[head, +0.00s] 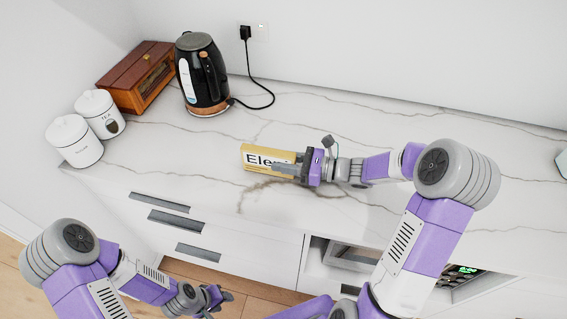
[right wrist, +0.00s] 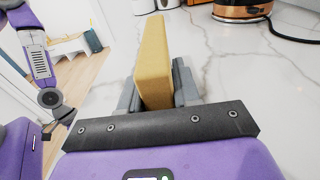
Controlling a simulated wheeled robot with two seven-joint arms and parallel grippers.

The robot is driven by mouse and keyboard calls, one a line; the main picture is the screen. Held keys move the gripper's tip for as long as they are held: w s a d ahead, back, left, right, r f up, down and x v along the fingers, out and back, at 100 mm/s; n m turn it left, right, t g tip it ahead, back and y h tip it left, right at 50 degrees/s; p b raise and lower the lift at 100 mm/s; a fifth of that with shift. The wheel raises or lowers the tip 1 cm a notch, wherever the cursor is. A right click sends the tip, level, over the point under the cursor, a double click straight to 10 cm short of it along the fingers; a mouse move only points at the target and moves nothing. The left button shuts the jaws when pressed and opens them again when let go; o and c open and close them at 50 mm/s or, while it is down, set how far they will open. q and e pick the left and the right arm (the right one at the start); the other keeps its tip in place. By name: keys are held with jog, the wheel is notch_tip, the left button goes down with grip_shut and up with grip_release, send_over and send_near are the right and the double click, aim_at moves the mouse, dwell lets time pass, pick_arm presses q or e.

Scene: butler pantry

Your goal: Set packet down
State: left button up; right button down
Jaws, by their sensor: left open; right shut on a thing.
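The packet is a yellow box with dark lettering (head: 257,155) at the middle of the marble counter in the head view. My right gripper (head: 290,168) is shut on its right end. In the right wrist view the packet (right wrist: 153,62) stands on edge between the two fingers and points away from the gripper. It is at or just above the counter; I cannot tell whether it touches. My left gripper (head: 222,297) is open and empty, low in front of the drawers.
A black kettle (head: 202,80), a wooden box (head: 137,77) and two white canisters (head: 74,141) (head: 101,113) stand at the back left of the marble counter (head: 400,120). The kettle's cord runs to a wall socket. The counter around the packet is clear.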

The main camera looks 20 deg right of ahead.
jog(key=shift+r, duration=0.1)
jog(key=shift+f, duration=0.2)
jog(key=c, duration=0.8)
grip_release()
jog(key=shift+r, duration=0.25)
jog(key=p+v, duration=0.2)
jog(key=v, duration=1)
